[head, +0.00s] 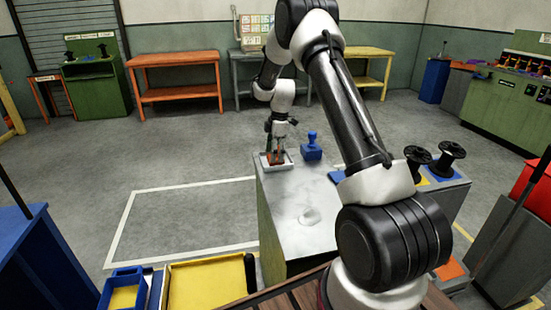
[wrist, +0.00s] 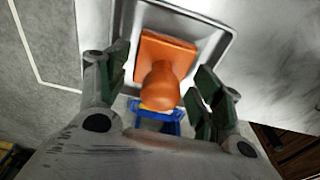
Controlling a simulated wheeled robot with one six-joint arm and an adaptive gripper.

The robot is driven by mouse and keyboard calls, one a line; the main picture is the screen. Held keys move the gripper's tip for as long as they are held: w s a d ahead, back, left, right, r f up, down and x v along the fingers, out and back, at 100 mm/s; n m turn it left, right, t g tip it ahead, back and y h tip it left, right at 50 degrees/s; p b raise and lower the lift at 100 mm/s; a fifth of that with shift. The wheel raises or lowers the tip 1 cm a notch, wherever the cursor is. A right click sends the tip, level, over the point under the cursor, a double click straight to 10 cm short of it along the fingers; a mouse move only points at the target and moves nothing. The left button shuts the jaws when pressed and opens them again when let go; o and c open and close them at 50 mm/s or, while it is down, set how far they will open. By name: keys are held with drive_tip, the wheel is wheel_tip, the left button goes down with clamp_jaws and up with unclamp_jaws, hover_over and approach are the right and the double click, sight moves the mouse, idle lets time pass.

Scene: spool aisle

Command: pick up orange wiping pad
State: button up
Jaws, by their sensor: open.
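The orange wiping pad (wrist: 168,55) is a square block with a round knob handle. It sits in a shallow light-rimmed tray (wrist: 230,38) in the wrist view. In the head view the pad (head: 272,158) is small and partly hidden by my gripper, in the white-rimmed tray (head: 289,164) at the far left corner of the grey bench top (head: 292,192). My gripper (wrist: 160,75) is open, with one green-lined finger on each side of the knob and a gap to both. In the head view my gripper (head: 278,145) points down over the tray.
A blue knobbed object (head: 312,149) stands on the bench just right of the tray. A pale flat patch (head: 309,217) lies nearer. Black spools (head: 449,157) stand further right. The bench middle is mostly clear; open floor lies to its left.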

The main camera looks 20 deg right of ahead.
drive_tip(key=shift+a+f, duration=0.1)
drive_tip(key=shift+f, duration=0.55)
drive_tip(key=c, duration=0.8)
drive_tip(key=shift+r, duration=0.1)
wheel_tip(320, 180, up, 10)
drive_tip(key=shift+f, duration=0.1)
drive_tip(key=shift+o, duration=0.9)
drive_tip(key=shift+c, duration=0.3)
